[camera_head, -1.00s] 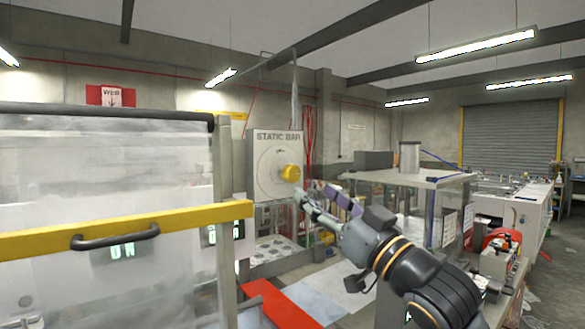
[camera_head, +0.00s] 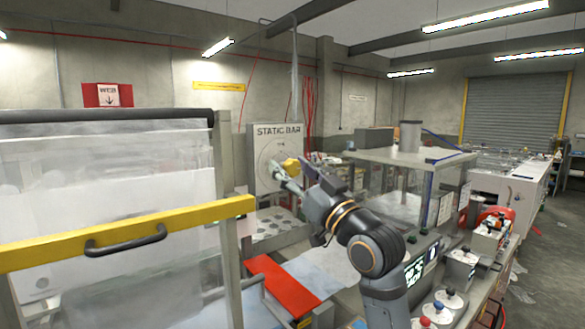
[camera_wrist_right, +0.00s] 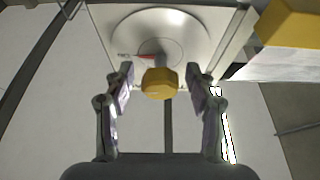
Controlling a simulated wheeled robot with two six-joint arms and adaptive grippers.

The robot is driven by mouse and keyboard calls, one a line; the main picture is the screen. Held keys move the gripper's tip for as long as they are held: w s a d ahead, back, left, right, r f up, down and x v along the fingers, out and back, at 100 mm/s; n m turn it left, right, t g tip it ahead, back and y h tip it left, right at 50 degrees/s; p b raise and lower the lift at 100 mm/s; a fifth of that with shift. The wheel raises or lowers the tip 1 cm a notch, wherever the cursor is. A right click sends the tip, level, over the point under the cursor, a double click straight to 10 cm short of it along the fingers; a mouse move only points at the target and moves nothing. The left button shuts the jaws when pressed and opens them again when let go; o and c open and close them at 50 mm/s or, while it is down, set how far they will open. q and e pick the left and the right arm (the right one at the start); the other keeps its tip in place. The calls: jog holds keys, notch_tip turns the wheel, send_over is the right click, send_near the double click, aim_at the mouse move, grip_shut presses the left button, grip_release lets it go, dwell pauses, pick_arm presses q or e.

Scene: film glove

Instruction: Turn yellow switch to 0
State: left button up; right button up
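The yellow switch (camera_head: 291,163) is a knob on the round dial of the grey STATIC BAR panel (camera_head: 258,186). In the right wrist view the yellow switch (camera_wrist_right: 160,85) stands out from the white dial (camera_wrist_right: 185,35), with a small red mark beside its stem. My right gripper (camera_head: 282,177) is at the panel, its fingertips beside the knob. In the wrist view my right gripper (camera_wrist_right: 160,77) is open, one finger on each side of the knob with gaps between. The dial's lettering is too small to read. My left gripper is not in view.
A clear guard with a yellow bar (camera_head: 130,232) and dark handle (camera_head: 125,242) stands at the left. A glass-sided enclosure (camera_head: 410,158) stands right of the panel. A red mat (camera_head: 283,286) lies below. Several coloured buttons (camera_head: 440,305) are at the lower right.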

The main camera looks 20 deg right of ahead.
jog(key=c, duration=1)
